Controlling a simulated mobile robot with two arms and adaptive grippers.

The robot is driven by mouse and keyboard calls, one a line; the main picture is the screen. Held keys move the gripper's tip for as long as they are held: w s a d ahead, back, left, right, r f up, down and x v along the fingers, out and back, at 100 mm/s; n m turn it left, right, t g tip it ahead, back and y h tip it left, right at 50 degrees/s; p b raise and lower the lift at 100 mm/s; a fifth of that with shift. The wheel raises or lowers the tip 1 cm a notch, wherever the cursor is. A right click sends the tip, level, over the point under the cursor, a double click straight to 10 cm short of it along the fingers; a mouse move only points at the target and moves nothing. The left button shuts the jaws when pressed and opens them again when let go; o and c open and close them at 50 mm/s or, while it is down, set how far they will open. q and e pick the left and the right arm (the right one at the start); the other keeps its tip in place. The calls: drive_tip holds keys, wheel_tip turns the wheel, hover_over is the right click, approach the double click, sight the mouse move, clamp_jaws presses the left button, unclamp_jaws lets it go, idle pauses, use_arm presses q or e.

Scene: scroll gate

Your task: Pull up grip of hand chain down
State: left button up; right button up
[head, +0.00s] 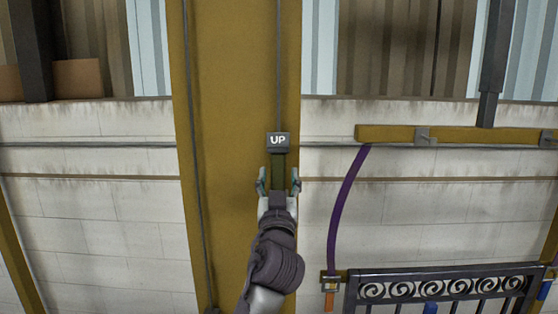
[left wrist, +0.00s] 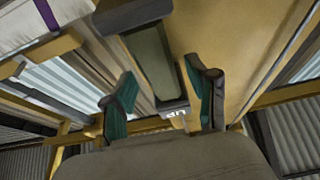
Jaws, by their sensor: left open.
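The up grip (head: 278,162) hangs on a thin chain in front of a yellow post. It has a dark cap with a white "UP" label and an olive handle below. My left gripper (head: 278,184) is at the lower part of the handle, with one finger on each side. In the left wrist view the olive handle (left wrist: 152,60) shows between the two spread green-padded fingers (left wrist: 162,78), with gaps beside it. The left gripper is open. The lower end of the handle is hidden behind the gripper in the head view. My right gripper is not in view.
A second chain (head: 193,130) hangs to the left along the yellow post (head: 230,90). To the right, a purple strap (head: 343,205) hangs from a yellow bar (head: 390,134) beside a black scroll gate (head: 445,285). A pale block wall (head: 90,230) stands behind.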

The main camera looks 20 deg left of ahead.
use_arm(q)
drive_tip(key=shift+p+x, duration=0.35)
drive_tip(key=shift+x, duration=1.05)
drive_tip(key=shift+s, duration=0.1)
clamp_jaws()
